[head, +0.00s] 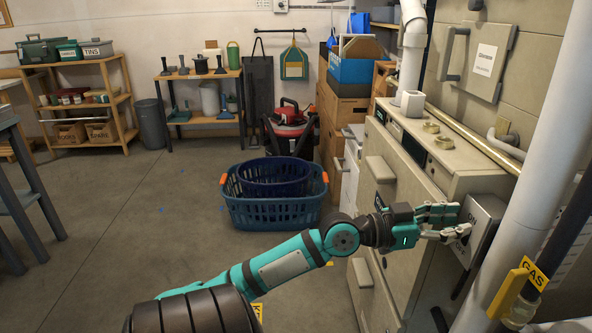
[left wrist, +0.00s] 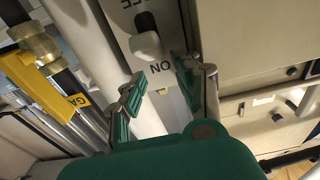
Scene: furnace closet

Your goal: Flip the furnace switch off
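The furnace switch is a grey box (head: 484,226) on the furnace's right side in the head view, partly hidden by my left gripper (head: 458,222). In the left wrist view its light plate (left wrist: 168,72) shows an upside-down "ON" and part of another word. A pale switch lever (left wrist: 147,45) sits at the "ON" end of a dark slot. My left gripper (left wrist: 165,88) has its two green-padded fingers apart, with nothing between them. The fingertips are close to the plate, one on each side of the lever's line; contact cannot be told. My right gripper is not in view.
A thick white pipe (head: 535,150) stands right of the switch. A yellow GAS tag (head: 532,275) hangs on a pipe below it. The beige furnace (head: 400,245) is behind the gripper. Blue baskets (head: 272,212) stand on the floor; floor to the left is clear.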

